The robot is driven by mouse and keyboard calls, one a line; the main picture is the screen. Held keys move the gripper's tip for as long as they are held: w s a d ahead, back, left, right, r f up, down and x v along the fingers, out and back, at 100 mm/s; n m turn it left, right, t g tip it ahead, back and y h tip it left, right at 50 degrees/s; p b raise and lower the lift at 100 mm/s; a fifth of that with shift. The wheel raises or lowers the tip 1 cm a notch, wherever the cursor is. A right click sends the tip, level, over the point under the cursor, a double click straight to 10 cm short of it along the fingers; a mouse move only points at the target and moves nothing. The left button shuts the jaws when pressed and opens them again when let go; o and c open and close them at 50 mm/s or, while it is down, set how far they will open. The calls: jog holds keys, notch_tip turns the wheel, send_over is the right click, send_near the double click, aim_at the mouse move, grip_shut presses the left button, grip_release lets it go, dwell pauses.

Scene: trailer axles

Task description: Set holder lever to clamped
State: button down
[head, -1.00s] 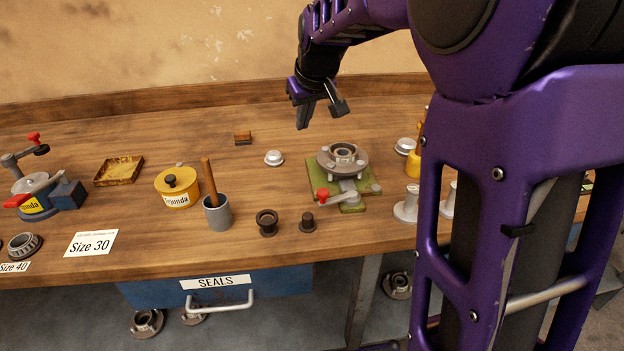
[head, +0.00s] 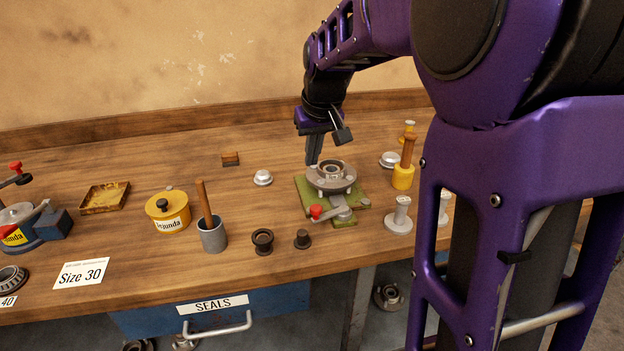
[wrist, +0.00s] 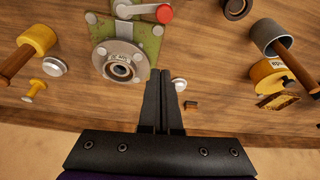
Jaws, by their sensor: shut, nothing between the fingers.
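The holder is a green plate (head: 312,200) with a round grey hub part (head: 331,178) on it, on the bench right of centre in the head view. Its lever has a red knob (head: 316,211) at the front left, on a grey arm. In the wrist view the red knob (wrist: 165,13) is at the top and the hub (wrist: 121,66) is left of the fingers. My gripper (head: 312,163) points down just behind and left of the hub, apart from the lever. Its fingers (wrist: 161,75) are together and empty.
Around the holder stand a grey cup (head: 213,238) with a wooden handle, a yellow tin (head: 168,212), dark rings (head: 263,240), grey spools (head: 399,216) and a yellow pot (head: 402,178). A blue seals drawer (head: 265,297) is below.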

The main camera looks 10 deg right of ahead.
jog(key=b, duration=0.2)
send_over(331, 211)
jog(key=w+a, duration=0.4)
jog(key=a, duration=0.1)
jog(key=f, duration=0.9)
jog(key=shift+w+d+f, duration=0.2)
jog(key=shift+f, duration=0.1)
jog(key=s, duration=0.2)
jog(key=shift+s+d+r, duration=0.1)
jog(key=shift+s+d, duration=0.05)
jog(key=shift+s, duration=0.2)
jog(key=shift+s+d, duration=0.1)
jog(key=shift+s, duration=0.6)
